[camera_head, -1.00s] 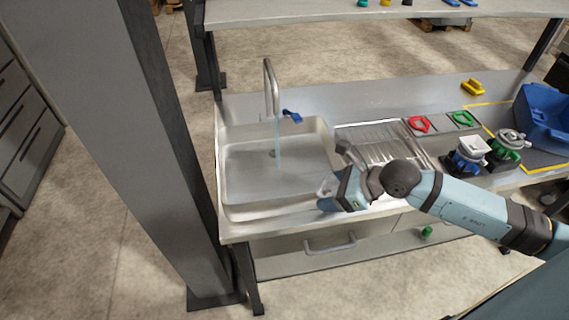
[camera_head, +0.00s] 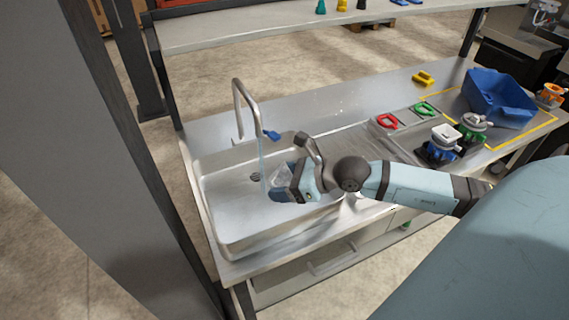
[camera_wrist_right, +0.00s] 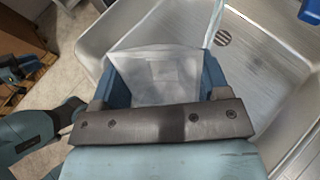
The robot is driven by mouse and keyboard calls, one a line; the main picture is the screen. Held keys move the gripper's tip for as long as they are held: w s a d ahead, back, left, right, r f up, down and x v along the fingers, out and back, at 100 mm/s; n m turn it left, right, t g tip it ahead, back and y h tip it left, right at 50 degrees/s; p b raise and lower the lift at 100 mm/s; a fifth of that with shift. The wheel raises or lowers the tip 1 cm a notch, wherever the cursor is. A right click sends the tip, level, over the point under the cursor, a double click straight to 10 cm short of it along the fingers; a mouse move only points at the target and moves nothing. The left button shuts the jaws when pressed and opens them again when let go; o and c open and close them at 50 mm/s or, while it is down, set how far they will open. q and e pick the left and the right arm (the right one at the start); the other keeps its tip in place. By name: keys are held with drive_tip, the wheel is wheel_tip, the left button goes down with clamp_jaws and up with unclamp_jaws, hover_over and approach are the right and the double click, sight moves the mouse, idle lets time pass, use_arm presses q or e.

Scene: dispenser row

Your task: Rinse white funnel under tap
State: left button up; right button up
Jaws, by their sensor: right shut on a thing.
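The white funnel (camera_wrist_right: 155,75) is between the blue fingers of my right gripper (camera_wrist_right: 160,82), which is shut on it. In the head view the funnel (camera_head: 281,178) is partly hidden by the gripper (camera_head: 276,186). The gripper is over the sink basin (camera_head: 232,222), close to the water stream. The tap (camera_head: 238,100) stands at the back of the sink, and a thin stream of water (camera_head: 262,160) falls from it. I cannot tell whether the water touches the funnel.
A blue tap handle (camera_head: 272,134) is beside the spout. To the right are a red ring (camera_head: 387,121), a green ring (camera_head: 424,108), dispensers (camera_head: 444,135) and a blue bin (camera_head: 502,98). A shelf (camera_head: 240,28) spans the back.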

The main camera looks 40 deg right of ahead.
sight(280, 171)
drive_tip(key=w+d+f+b, duration=0.1)
drive_tip(key=w+b, duration=0.3)
drive_tip(key=w, duration=0.4)
drive_tip(key=shift+w+d, duration=0.2)
drive_tip(key=shift+d, duration=0.25)
idle(0.3)
idle(2.8)
drive_tip(key=s+p, duration=0.1)
drive_tip(key=s, duration=0.2)
drive_tip(key=s+a+r+p, duration=0.1)
drive_tip(key=shift+s+p, duration=0.3)
drive_tip(key=shift+s+a+r+p, duration=0.1)
drive_tip(key=shift+s+a+p, duration=0.2)
drive_tip(key=shift+s, duration=0.4)
drive_tip(key=shift+s+a+r+p, duration=0.1)
drive_tip(key=shift+s+p, duration=0.35)
drive_tip(key=shift+s, duration=0.3)
drive_tip(key=shift+s+a+r+p, duration=0.15)
drive_tip(key=shift+s+p, duration=0.2)
drive_tip(key=shift+s, duration=0.35)
drive_tip(key=shift+f, duration=0.1)
